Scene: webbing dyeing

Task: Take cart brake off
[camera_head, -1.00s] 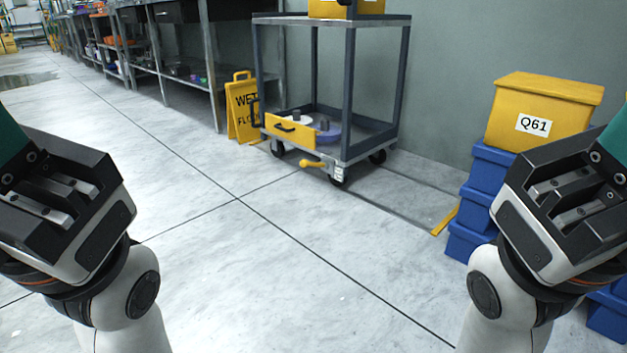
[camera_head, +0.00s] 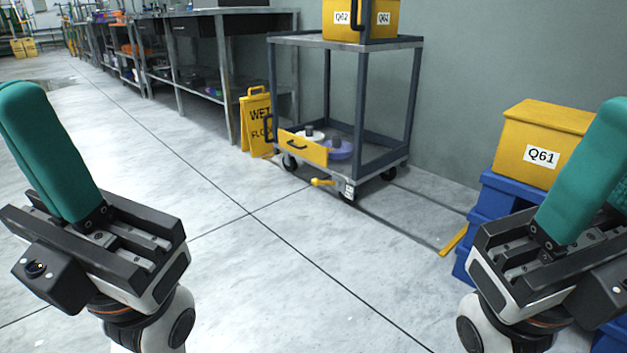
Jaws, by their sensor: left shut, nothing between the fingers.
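The grey metal cart (camera_head: 345,43) stands by the wall, right of centre in the head view. A small yellow pedal (camera_head: 322,182), seemingly its brake, sticks out low at the cart's near edge, beside a caster (camera_head: 348,191). Its exact tilt is too small to tell. My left gripper (camera_head: 20,95), with teal fingers, is shut and empty at the left, raised in front of me and well away from the cart. My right gripper (camera_head: 612,110) is at the right edge, also far from the pedal. Its fingers are partly cut off, so its opening is unclear.
A yellow wet-floor sign (camera_head: 256,122) stands left of the cart. A yellow bin marked Q61 (camera_head: 541,145) sits on stacked blue bins (camera_head: 490,205) at the right. A yellow box (camera_head: 361,20) is on the cart's top. The floor between me and the cart is clear.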

